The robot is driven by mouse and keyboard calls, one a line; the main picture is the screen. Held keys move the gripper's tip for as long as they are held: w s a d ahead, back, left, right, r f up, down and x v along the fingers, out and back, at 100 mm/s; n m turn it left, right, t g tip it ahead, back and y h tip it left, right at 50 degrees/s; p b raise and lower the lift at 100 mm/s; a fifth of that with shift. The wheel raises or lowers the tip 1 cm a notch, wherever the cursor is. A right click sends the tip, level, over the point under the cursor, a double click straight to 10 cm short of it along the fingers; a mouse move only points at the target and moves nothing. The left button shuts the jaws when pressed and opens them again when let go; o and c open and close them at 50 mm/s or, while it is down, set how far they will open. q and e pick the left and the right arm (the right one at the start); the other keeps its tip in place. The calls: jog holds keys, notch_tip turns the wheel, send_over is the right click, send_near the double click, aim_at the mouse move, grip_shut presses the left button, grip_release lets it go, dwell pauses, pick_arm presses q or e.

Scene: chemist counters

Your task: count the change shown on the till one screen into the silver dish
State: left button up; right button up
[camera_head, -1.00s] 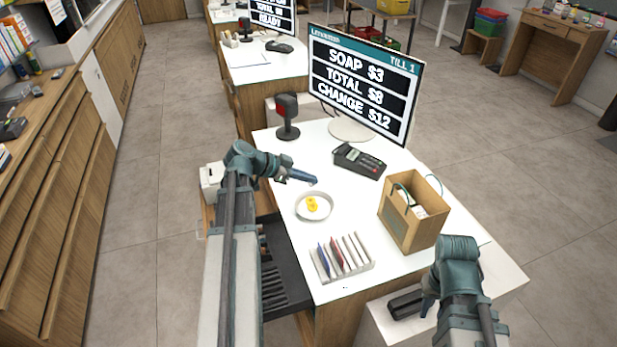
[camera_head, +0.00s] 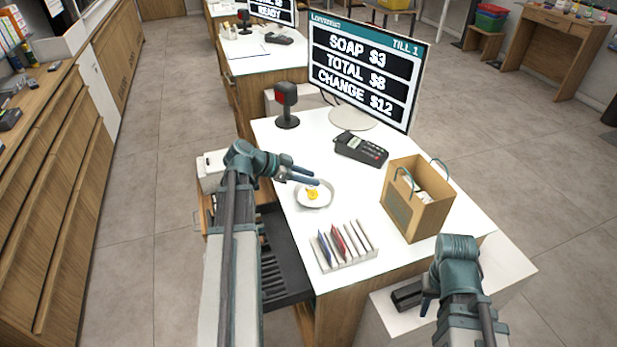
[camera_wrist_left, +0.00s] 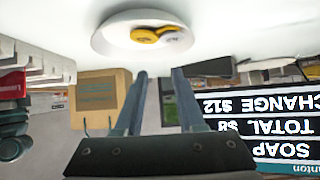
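The till one screen (camera_head: 365,72) reads SOAP $3, TOTAL $8, CHANGE $12. It appears upside down in the left wrist view (camera_wrist_left: 262,112). The silver dish (camera_head: 328,203) stands on the white counter and holds a yellow piece (camera_head: 313,195) and a paler one beside it. Both also show in the dish (camera_wrist_left: 108,42) in the left wrist view. My left gripper (camera_head: 318,180) is just behind the dish; its fingers (camera_wrist_left: 160,75) are apart with nothing between them. My right gripper (camera_head: 427,303) is low at the right, its fingers largely hidden.
A white rack (camera_head: 350,263) with blue and red upright items stands before the dish. A paper bag (camera_head: 412,215) is to its right, a card terminal (camera_head: 360,149) behind. A scanner (camera_head: 286,105) stands at back left. An open dark drawer (camera_head: 283,262) is below the counter's left edge.

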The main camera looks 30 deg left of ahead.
pick_arm(q)
jog(key=shift+r, duration=0.1)
pick_arm(e)
jog(key=shift+r, duration=0.1)
